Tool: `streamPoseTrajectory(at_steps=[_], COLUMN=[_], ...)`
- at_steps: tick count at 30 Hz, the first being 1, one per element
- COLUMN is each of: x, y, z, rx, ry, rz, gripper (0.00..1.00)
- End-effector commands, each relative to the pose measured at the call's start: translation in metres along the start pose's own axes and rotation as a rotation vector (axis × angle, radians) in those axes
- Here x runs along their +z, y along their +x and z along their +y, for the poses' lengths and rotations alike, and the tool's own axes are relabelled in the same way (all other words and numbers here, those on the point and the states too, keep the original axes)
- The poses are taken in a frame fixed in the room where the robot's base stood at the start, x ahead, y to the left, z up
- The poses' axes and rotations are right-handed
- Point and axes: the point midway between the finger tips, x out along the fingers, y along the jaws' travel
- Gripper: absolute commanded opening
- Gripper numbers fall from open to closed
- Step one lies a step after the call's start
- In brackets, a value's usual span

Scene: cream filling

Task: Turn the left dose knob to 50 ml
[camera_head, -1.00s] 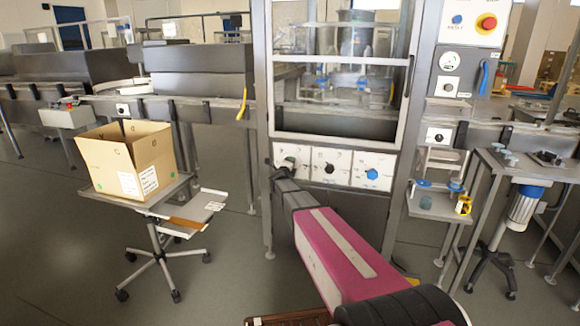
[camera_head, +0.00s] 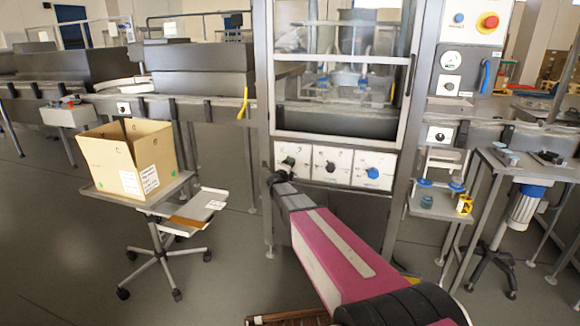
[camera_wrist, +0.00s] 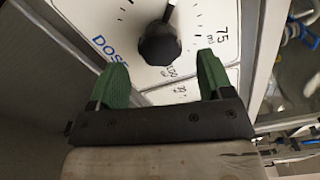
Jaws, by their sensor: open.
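The left dose knob (camera_wrist: 158,46) is black and round, on a white dial plate marked DOSE and 75 ml in the wrist view. A thin dark pointer runs from it toward the top of the picture, away from the 75 mark. My gripper (camera_wrist: 162,64) is open, with its green fingers apart on either side of the knob's lower part. I cannot tell whether they touch it. In the head view my gripper (camera_head: 282,171) is at the left dial plate (camera_head: 281,152) of the machine and hides most of that knob.
A middle dial with a black knob (camera_head: 330,167) and a right dial with a blue knob (camera_head: 372,173) sit beside it. The machine's glass window (camera_head: 340,80) is above.

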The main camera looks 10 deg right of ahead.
Motion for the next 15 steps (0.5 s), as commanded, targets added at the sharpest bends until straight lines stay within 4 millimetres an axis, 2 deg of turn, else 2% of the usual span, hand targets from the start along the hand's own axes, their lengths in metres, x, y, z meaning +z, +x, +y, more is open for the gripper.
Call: streamPoseTrajectory(at_steps=[1,6,10,15], x=[-0.002,-0.001,-0.001,-0.001], y=[-0.014,-0.045,-0.058,-0.061], z=[-0.001,-0.001,0.0,0.001], rx=[0.0,0.001,0.001,0.001], ry=[0.0,0.0,0.0,0.0], rz=[0.0,-0.001,0.001,0.001], gripper=[0.73,0.73,0.73,0.73])
